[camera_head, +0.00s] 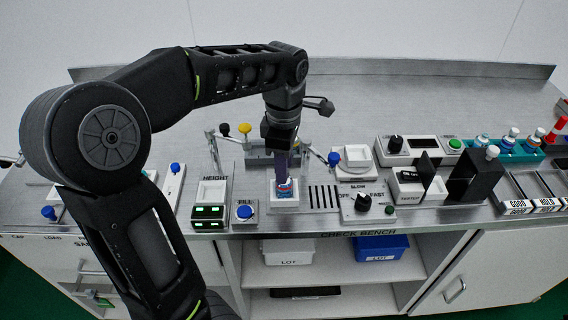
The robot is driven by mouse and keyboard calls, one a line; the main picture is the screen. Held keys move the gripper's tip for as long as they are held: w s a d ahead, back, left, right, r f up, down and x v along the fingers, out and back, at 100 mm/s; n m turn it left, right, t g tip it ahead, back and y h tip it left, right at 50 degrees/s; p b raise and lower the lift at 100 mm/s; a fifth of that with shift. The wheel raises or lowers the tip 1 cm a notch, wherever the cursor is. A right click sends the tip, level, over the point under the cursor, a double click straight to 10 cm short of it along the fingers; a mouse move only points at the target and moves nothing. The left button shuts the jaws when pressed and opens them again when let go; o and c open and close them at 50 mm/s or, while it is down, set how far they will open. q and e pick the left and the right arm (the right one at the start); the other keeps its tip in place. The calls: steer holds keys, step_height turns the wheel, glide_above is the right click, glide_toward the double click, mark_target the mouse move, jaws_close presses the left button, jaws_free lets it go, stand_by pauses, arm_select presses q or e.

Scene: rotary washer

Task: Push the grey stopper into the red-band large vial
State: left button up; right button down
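My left gripper (281,165) points straight down over a small vial (285,187) near the middle of the bench. The vial stands upright in a white square holder (285,203), and red and blue show on its band. The fingertips are right at the vial's top. The fingers look close together, but I cannot make out whether they are shut or hold anything. The grey stopper cannot be told apart here; the gripper covers the vial's mouth. My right gripper is not in view.
Left of the holder are a HEIGHT unit (211,196) and a blue FILL button (244,212). Right are a slotted plate, a SLOW/FAST dial (363,203), a black frame (474,177) and a teal rack (512,151) with several vials. A clamp with coloured knobs stands behind. The bench's back is clear.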

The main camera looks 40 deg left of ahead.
arm_select(q)
steer(key=shift+o, duration=0.8)
steer(key=shift+r, duration=0.1)
step_height(320, 180, up, 8)
steer(key=shift+f+p, duration=0.15)
steer(key=shift+p, duration=0.5)
steer(key=shift+f, duration=0.1)
